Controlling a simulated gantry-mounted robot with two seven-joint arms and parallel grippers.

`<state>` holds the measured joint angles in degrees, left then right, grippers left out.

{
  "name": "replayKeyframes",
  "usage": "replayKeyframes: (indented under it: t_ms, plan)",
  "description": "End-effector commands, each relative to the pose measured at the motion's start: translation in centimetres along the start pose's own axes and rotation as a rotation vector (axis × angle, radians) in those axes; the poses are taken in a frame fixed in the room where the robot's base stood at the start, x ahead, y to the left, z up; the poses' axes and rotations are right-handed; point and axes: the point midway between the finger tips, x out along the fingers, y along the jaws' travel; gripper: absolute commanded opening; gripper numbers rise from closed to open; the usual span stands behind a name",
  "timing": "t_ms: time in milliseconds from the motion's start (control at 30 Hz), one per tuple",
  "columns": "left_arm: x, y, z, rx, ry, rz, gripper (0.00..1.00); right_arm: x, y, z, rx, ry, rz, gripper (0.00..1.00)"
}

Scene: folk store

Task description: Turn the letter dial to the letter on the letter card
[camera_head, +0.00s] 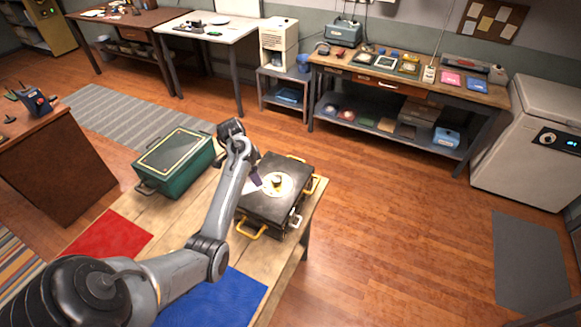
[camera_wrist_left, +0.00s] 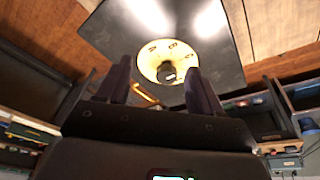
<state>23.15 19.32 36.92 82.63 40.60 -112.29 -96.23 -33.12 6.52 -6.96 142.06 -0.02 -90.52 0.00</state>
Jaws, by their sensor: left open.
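The letter dial (camera_head: 278,184) is a pale round disc with a dark central knob, on top of a black case with yellow handles (camera_head: 272,211). In the left wrist view the dial (camera_wrist_left: 151,51) shows dark marks around its rim, too small to read. My left gripper (camera_head: 254,181) is over the left part of the case, beside the dial. In the left wrist view its two dark fingers (camera_wrist_left: 157,82) are apart, with the knob seen between them and nothing held. I cannot make out the letter card. My right gripper is not in view.
A green case (camera_head: 175,160) stands left of the black case on the wooden table (camera_head: 190,204). A red mat (camera_head: 108,236) and a blue mat (camera_head: 215,299) lie nearer. A cluttered workbench (camera_head: 335,62) stands at the back. Wooden floor (camera_head: 400,240) is clear to the right.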

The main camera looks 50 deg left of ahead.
Motion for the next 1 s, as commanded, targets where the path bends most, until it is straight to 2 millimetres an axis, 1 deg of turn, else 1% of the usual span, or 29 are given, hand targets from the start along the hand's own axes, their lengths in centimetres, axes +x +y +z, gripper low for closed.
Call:
replayKeyframes:
  t_ms: [33,100,300,433,567,800,1000]
  plan:
    - [-0.1,-0.7,-0.7,-0.006,0.031,-0.012,0.66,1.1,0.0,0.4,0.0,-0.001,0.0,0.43]
    - [-0.8,-1.3,-1.6,-0.009,0.064,-0.026,0.66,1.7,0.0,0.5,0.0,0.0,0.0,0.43]
    - [-2.1,-2.1,-3.8,-0.004,0.127,-0.05,0.66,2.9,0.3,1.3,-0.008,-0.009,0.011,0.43]
    - [-1.8,-2.2,-4.5,-0.002,0.142,-0.052,0.66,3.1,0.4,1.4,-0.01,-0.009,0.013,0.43]
    - [-0.3,-2.2,-4.7,-0.002,0.141,-0.051,0.66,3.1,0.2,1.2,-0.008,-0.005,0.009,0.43]
    - [3.7,-2.4,-5.3,-0.002,0.142,-0.051,0.66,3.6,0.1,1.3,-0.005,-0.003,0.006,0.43]
    - [6.4,-2.6,-5.7,-0.001,0.142,-0.051,0.66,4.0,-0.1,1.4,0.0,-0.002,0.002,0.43]
